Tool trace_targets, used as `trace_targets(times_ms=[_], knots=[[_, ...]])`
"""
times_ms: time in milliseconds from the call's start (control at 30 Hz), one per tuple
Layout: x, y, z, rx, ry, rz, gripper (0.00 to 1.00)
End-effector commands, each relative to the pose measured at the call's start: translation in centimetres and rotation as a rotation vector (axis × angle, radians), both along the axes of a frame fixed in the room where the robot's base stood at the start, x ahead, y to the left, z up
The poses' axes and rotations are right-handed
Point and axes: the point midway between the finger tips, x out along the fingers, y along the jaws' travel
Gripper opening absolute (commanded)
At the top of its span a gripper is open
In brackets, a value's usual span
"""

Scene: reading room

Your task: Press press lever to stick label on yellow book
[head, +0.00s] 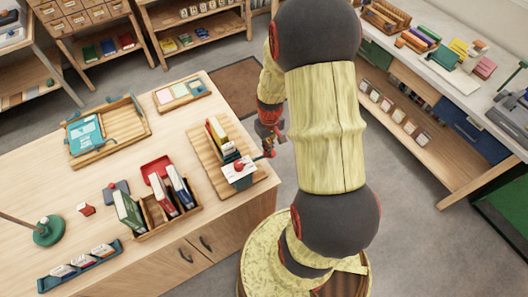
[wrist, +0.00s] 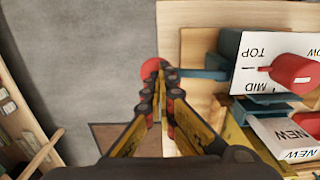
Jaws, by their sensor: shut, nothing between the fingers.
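My gripper (head: 270,148) is shut and empty at the right edge of the wooden press board (head: 213,180). In the wrist view its fingertips (wrist: 160,78) are at the red ball end (wrist: 151,67) of the press lever (wrist: 203,74), partly covering it; I cannot tell whether they touch. The teal press (head: 238,172) carries a white card marked TOP and MID (wrist: 262,50) and a red knob (wrist: 293,70) with a pointer. A yellow book (head: 216,130) stands behind the press. White pieces printed NEW (wrist: 300,155) show below the press in the wrist view.
A wooden crate of books (head: 160,222), a red open box (head: 157,166) and a wooden tray with a teal item (head: 108,132) are on the table (head: 75,178). A card tray (head: 180,93) lies behind the board. Open floor (wrist: 75,60) lies beyond the table edge.

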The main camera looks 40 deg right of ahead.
Motion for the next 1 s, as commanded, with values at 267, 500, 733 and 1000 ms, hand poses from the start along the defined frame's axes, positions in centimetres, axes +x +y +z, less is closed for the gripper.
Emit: trace_targets(times_ms=[267,500,733,1000], knots=[[0.0,0.0,-0.8,0.0,0.001,0.0,0.0],[0.0,0.0,-1.3,0.001,0.001,0.0,0.0],[-0.1,0.0,-1.8,0.001,0.002,0.0,0.0],[-0.1,0.0,-2.2,0.001,0.002,0.0,0.0]])
